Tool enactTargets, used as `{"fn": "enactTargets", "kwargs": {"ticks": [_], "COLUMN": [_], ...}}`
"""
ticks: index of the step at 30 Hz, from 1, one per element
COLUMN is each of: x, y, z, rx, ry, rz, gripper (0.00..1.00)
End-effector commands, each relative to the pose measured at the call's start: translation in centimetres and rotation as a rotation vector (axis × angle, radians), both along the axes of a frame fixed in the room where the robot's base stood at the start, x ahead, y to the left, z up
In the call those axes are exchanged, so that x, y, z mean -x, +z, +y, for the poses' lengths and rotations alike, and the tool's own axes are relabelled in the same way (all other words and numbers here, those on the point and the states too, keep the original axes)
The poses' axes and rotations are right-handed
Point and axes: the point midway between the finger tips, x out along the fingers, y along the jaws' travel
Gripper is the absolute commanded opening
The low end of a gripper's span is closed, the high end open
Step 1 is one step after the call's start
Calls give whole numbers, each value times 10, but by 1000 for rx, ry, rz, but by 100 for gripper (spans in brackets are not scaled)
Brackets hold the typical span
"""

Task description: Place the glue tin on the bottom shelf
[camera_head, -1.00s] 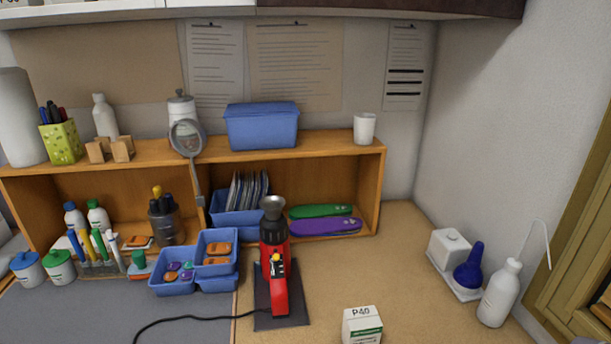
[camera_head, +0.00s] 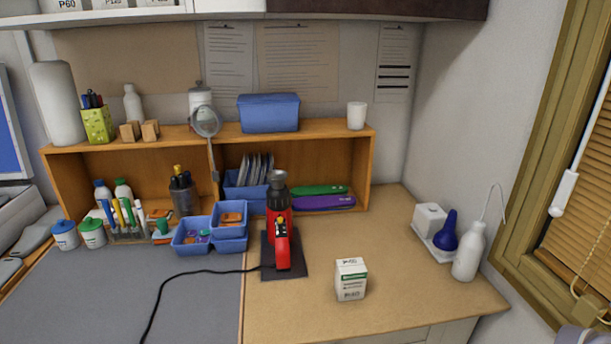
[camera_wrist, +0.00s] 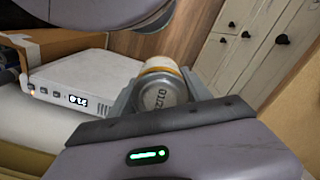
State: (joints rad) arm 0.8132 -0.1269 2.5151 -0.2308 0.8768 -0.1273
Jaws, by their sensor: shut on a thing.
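In the wrist view my gripper (camera_wrist: 162,98) is shut on a cylindrical tin with a grey metal end and an orange-brown rim (camera_wrist: 163,91), which looks like the glue tin. The tin's far side is hidden. My gripper cannot be made out in the head view. A wooden shelf unit (camera_head: 295,135) stands at the back of the bench in the head view. Its lower level holds blue bins and green and purple insoles. Which surface counts as the bottom shelf is not clear from the frames.
A red heat tool (camera_head: 281,235) on a dark plate and a P40 box (camera_head: 351,280) stand on the bench. Bare bench lies around the P40 box. In the wrist view, a white device (camera_wrist: 80,92) and cabinet doors (camera_wrist: 240,50) lie beyond the tin.

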Motion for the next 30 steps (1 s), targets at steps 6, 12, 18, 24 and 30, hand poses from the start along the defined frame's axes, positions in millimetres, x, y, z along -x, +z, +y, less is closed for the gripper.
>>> {"fn": "enactTargets", "kwargs": {"ticks": [6,12,18,24,30], "x": [-40,-96,-162,-214,-230], "y": [-5,-16,-35,-61,-71], "z": [6,27,75,142,172], "rx": [-2,-2,-2,-1,0], "ry": [142,341,589,827,918], "rz": [1,3,2,2,-1], "gripper": [4,4,4,4,4]}}
